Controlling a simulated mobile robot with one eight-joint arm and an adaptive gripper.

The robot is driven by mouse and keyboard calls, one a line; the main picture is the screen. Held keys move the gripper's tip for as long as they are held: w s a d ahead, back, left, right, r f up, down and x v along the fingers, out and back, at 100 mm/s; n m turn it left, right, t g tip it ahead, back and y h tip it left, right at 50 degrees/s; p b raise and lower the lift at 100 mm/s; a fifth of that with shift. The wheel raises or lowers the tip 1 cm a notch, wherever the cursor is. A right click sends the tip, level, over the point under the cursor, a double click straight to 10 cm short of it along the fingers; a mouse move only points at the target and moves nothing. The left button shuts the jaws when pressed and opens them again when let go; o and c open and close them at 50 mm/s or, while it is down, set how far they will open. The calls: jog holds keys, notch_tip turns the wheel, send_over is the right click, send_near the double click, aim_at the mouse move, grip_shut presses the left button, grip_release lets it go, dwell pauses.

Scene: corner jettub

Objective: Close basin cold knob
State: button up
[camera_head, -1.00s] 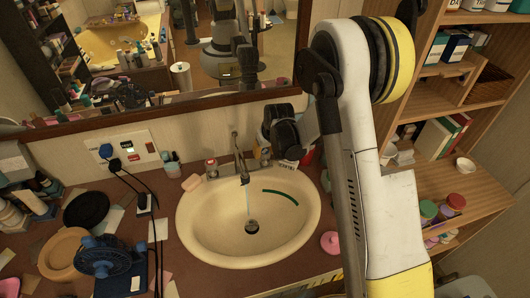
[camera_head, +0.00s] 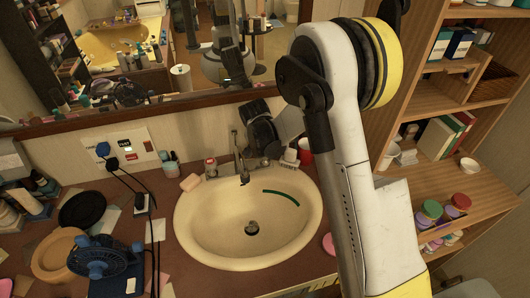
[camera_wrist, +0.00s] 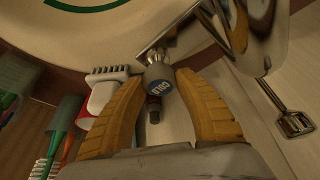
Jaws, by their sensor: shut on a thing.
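In the head view, my gripper (camera_head: 262,140) is behind the basin, right of the faucet (camera_head: 241,168), and mostly hides the knob. No water stream shows below the spout. The other knob (camera_head: 211,166) stands left of the faucet. The basin (camera_head: 200,235) is cream-coloured, with a dark drain and a green curved mark.
The mirror (camera_head: 190,50) is behind, and shelves (camera_head: 455,150) are at right.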

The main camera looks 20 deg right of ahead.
jog(key=o, duration=1.2)
jog(key=v, duration=1.2)
jog(key=shift+w, duration=0.15)
